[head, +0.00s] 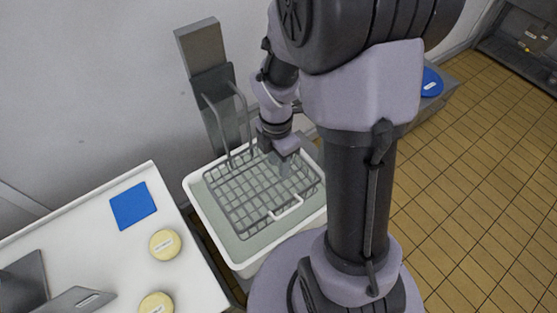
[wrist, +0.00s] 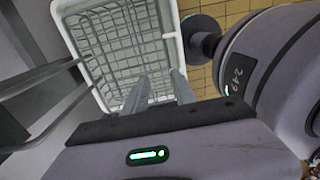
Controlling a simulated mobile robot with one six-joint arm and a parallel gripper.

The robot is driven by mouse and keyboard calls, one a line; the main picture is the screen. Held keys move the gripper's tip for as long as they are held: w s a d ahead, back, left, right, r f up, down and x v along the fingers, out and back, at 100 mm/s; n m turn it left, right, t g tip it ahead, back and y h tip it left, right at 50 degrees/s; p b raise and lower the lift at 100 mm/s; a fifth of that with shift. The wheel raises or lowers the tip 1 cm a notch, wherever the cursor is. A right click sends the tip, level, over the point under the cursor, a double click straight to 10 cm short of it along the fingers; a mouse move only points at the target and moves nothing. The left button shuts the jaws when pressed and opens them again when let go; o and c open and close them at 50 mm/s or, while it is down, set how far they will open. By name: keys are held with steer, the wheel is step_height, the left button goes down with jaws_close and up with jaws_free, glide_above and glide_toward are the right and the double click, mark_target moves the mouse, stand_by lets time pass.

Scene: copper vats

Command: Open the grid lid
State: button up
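The grid lid (head: 240,195) is a dark wire grid lying flat over a white basin (head: 236,262). A pale loop handle (head: 287,208) sits at its front edge. My gripper (head: 285,168) is above the back right part of the grid, apart from the handle. In the wrist view the grid (wrist: 115,45) lies beyond my two fingers (wrist: 160,88), which are spread with nothing between them. Whether the fingertips touch the grid cannot be told. My arm hides the basin's right side in the head view.
Bent grey rails (head: 222,118) and a grey upright panel (head: 203,50) stand behind the basin by the wall. A white table (head: 95,250) at left holds a blue square (head: 133,205) and round yellow pieces (head: 165,244). Tiled floor (head: 470,190) is open at right.

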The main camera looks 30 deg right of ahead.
step_height(320, 180, up, 17)
steer(key=p, duration=0.4)
steer(key=shift+w+r+p, duration=0.2)
steer(key=shift+w+p, duration=0.1)
steer(key=shift+w, duration=0.1)
steer(key=shift+c, duration=0.2)
